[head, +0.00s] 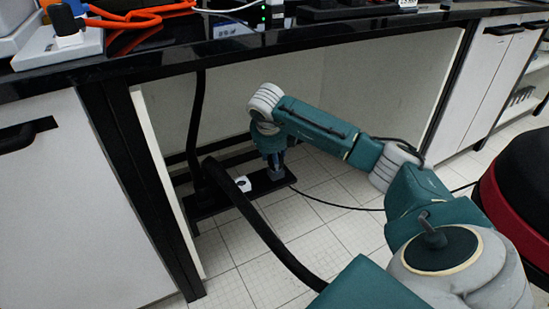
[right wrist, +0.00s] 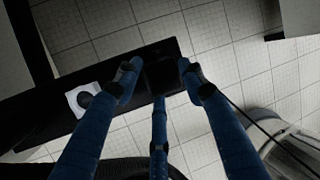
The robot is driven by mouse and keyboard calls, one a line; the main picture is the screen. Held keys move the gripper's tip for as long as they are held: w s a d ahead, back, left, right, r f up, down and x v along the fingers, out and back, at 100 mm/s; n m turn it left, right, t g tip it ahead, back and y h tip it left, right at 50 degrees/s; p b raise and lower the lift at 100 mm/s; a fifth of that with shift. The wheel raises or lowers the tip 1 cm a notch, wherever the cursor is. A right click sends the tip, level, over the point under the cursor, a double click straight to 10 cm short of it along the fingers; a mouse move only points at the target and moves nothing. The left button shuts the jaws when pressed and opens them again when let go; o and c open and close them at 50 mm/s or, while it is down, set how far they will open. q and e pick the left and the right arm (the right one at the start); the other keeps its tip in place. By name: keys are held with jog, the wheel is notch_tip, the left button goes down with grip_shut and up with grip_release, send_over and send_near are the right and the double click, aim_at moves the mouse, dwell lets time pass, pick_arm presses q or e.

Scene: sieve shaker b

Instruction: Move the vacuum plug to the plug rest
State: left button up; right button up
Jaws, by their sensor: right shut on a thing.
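My right gripper (head: 275,172) reaches down under the bench, over the right end of a black board near the floor. In the right wrist view its blue fingers (right wrist: 158,82) are around a dark block (right wrist: 160,74), which looks like the vacuum plug. The block hardly stands out from the black board, so I cannot tell whether it touches it. A white square piece with a dark round middle (right wrist: 88,100) sits on the board beside the gripper; it also shows in the head view (head: 243,184). I cannot make out which part is the plug rest. My left gripper is out of view.
The black board (head: 205,207) runs along the floor under the bench. A thick black hose (head: 262,232) curves in front of it. A thin black cable (head: 335,206) runs right from near the gripper. Cabinet sides bound the opening; a red-and-black rounded object (head: 515,195) stands at right.

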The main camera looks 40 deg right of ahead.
jog(key=shift+p, duration=0.7)
dwell(1.9)
jog(key=shift+f, duration=0.45)
jog(key=o, duration=1.2)
jog(key=shift+r, duration=0.1)
jog(key=shift+o, duration=0.2)
jog(key=v, duration=0.7)
jog(key=shift+r, duration=0.25)
jog(key=shift+a, duration=0.1)
